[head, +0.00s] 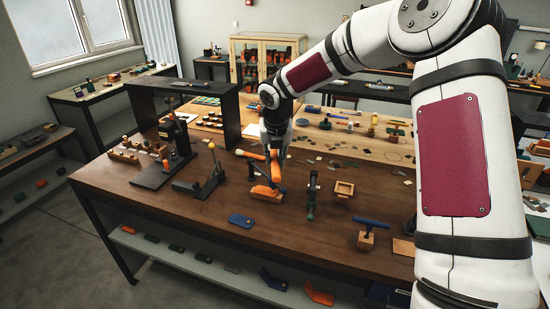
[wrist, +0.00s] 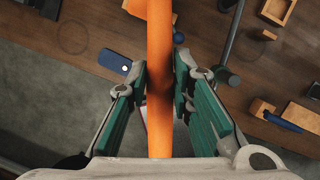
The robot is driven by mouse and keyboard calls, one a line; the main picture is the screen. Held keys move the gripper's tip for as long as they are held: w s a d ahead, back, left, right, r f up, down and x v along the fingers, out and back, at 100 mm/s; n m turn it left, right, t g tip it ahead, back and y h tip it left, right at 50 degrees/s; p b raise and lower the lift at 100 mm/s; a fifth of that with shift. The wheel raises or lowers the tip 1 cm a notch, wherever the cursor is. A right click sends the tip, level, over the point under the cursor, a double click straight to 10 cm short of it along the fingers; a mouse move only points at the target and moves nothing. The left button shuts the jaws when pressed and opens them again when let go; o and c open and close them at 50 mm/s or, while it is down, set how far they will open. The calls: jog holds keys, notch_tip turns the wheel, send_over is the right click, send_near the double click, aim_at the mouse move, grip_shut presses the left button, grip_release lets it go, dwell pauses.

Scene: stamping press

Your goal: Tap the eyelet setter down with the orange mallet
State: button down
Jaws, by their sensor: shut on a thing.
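My gripper (wrist: 165,85) is shut on an orange bar, the mallet (wrist: 160,40), which runs straight between its green-padded fingers in the wrist view. In the head view my gripper (head: 274,147) hangs above the bench, with the orange mallet (head: 276,168) below it. The mallet is above an orange-topped wooden block (head: 266,192) and apart from the bench. A dark upright tool with a green base (head: 311,196) stands to the right; it may be the eyelet setter, but I cannot tell. In the wrist view its dark rod (wrist: 233,42) is right of the fingers.
A blue pad (head: 242,220) lies near the bench's front edge. A small wooden tray (head: 344,187) and a blue-handled tool (head: 371,226) are to the right. Bare bench shows around the blue pad.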

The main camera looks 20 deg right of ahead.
notch_tip(320, 180, down, 5)
jog(key=r, duration=0.5)
jog(key=shift+s+r+p, duration=0.2)
jog(key=shift+p, duration=0.2)
jog(key=shift+w+f, duration=0.1)
jog(key=shift+w+f, duration=0.1)
notch_tip(320, 180, down, 6)
notch_tip(320, 180, up, 9)
jog(key=shift+r, duration=0.15)
